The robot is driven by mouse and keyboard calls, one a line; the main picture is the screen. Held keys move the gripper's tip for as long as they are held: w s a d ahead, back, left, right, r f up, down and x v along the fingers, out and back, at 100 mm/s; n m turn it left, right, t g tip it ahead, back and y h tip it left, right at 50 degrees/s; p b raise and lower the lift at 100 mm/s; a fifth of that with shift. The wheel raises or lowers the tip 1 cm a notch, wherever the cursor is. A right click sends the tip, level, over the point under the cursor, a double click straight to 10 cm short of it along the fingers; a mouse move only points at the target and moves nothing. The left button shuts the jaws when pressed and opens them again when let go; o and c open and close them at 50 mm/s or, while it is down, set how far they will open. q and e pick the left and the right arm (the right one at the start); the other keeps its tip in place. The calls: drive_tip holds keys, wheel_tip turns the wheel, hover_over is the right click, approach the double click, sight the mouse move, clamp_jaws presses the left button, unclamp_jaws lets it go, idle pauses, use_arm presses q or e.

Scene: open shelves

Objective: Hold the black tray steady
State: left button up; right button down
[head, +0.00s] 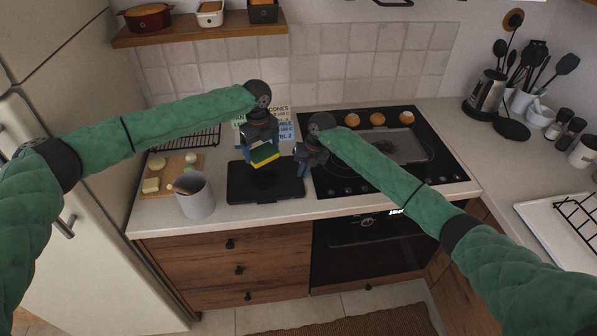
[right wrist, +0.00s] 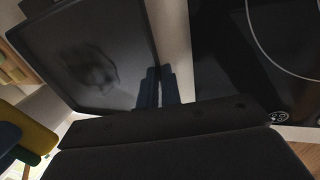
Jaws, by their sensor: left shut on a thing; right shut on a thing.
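The black tray (head: 262,190) lies flat on the counter left of the cooktop, with a smudge on its middle. It also fills the upper left of the right wrist view (right wrist: 88,55). My left gripper (head: 262,156) is above the tray, shut on a yellow and green sponge (head: 265,154). A yellow and green edge of the sponge shows at the left of the right wrist view (right wrist: 30,135). My right gripper (head: 304,170) is at the tray's right edge. In the right wrist view its blue fingers (right wrist: 155,88) are shut on that edge.
A grey canister (head: 196,197) stands left of the tray, near a wooden board (head: 170,178) with food on it. A printed card (head: 283,128) stands behind. The black cooktop (head: 350,182) lies right of the tray and holds a glass-like dish (head: 405,145).

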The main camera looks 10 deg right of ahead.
sight(253, 154)
drive_tip(key=shift+f, duration=0.15)
use_arm(q)
drive_tip(key=f, duration=0.1)
drive_tip(key=s+f, duration=0.1)
drive_tip(key=f, duration=0.1)
drive_tip(key=shift+s+a+f, duration=0.3)
drive_tip(key=shift+s+a, duration=0.05)
drive_tip(key=shift+s, duration=0.05)
use_arm(e)
drive_tip(key=shift+s, duration=0.1)
use_arm(q)
drive_tip(key=shift+s+a+f, duration=0.1)
drive_tip(key=shift+a+f, duration=0.1)
drive_tip(key=shift+a+r+m, duration=0.2)
drive_tip(key=shift+a+m, duration=0.2)
drive_tip(key=shift+m, duration=0.2)
drive_tip(key=m, duration=0.1)
drive_tip(key=w+r+m, duration=0.1)
drive_tip(key=shift+a+r+m, duration=0.15)
drive_tip(key=shift+a+m, duration=0.15)
drive_tip(key=shift+m, duration=0.1)
drive_tip(key=m, duration=0.3)
drive_tip(key=shift+a+r, duration=0.15)
drive_tip(key=shift+a, duration=0.05)
drive_tip(key=shift+m, duration=1)
